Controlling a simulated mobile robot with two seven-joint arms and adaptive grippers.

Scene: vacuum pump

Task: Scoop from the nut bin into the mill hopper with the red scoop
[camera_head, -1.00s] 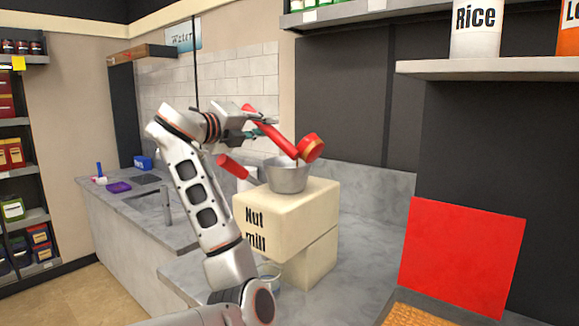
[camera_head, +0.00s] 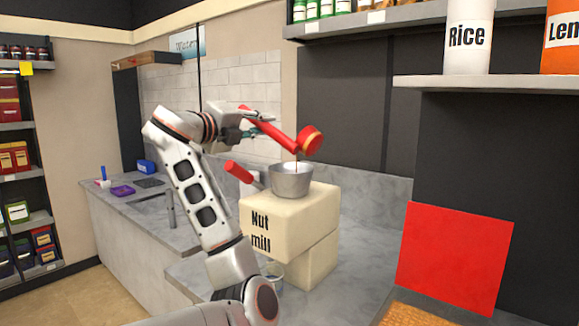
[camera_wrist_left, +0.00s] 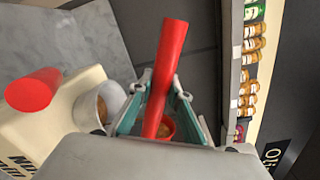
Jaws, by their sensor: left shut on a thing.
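My left gripper (camera_head: 262,122) is shut on the handle of the red scoop (camera_head: 272,131). The scoop's cup (camera_head: 310,141) is tilted above the grey metal hopper (camera_head: 291,182), apart from it. A thin brown stream shows between cup and hopper. The hopper sits on the cream nut mill (camera_head: 285,222), which has a red crank handle (camera_head: 238,171) on its left. In the left wrist view, the scoop handle (camera_wrist_left: 168,70) stands between the fingers, and the hopper (camera_wrist_left: 112,100) holds some brown material. A bin of brown bits (camera_head: 420,314), apparently the nut bin, is cut off at the lower right. My right gripper is out of view.
A red panel (camera_head: 455,262) stands upright behind the brown bits. A shelf (camera_head: 490,83) with a Rice container (camera_head: 468,38) overhangs at the upper right. The grey counter (camera_head: 345,285) is clear right of the mill. A clear cup (camera_head: 273,274) stands by the mill's base.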

